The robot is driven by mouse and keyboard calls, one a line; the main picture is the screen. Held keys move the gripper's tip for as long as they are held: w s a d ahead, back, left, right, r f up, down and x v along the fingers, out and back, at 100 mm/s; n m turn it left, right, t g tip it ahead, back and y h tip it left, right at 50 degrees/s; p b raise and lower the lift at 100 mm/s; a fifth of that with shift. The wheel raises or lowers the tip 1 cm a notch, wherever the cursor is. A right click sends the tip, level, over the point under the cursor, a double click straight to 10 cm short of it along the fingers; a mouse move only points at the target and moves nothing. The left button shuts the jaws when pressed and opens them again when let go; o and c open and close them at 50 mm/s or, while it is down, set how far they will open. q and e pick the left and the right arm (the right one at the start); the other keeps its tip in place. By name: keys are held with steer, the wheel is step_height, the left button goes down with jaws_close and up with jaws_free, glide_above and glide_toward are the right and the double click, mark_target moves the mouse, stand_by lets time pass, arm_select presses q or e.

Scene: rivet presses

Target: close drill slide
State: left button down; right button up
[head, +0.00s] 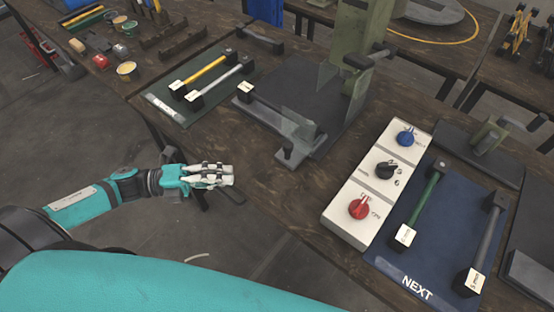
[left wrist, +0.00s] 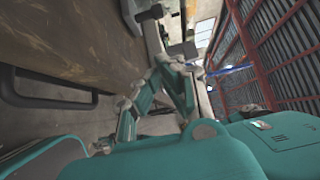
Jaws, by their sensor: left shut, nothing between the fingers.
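A dark grey machine base (head: 312,92) with a pale green column (head: 362,45) stands on the wooden bench. At its front are a flat slide plate with a clear guard (head: 291,122) and a short black knob (head: 288,152). I cannot tell how far the slide is out. My left gripper (head: 226,176) is shut and empty, in front of the bench edge, left of and nearer than the knob, apart from it. The gripper also shows in the left wrist view (left wrist: 160,72), beside the bench side. My right gripper is out of view.
A control box (head: 347,215) with blue, black and red knobs stands right of the machine. A blue NEXT mat (head: 432,251) holds two long-handled parts; a green mat (head: 175,110) holds two more. A dark handle (left wrist: 50,102) is at left in the left wrist view.

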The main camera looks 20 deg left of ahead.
arm_select(q)
steer(key=p+x, duration=0.1)
steer(key=x, duration=0.6)
steer(key=shift+w+r, duration=0.1)
steer(key=shift+r, duration=0.1)
steer(key=w+d, duration=0.2)
steer(key=w, duration=0.1)
steer(key=shift+d+f+p, duration=0.1)
steer(key=shift+d+p, duration=0.05)
steer(key=shift+p, duration=0.2)
steer(key=shift+w+d+f, duration=0.1)
steer(key=shift+w+d, duration=0.15)
steer(key=shift+w, duration=0.5)
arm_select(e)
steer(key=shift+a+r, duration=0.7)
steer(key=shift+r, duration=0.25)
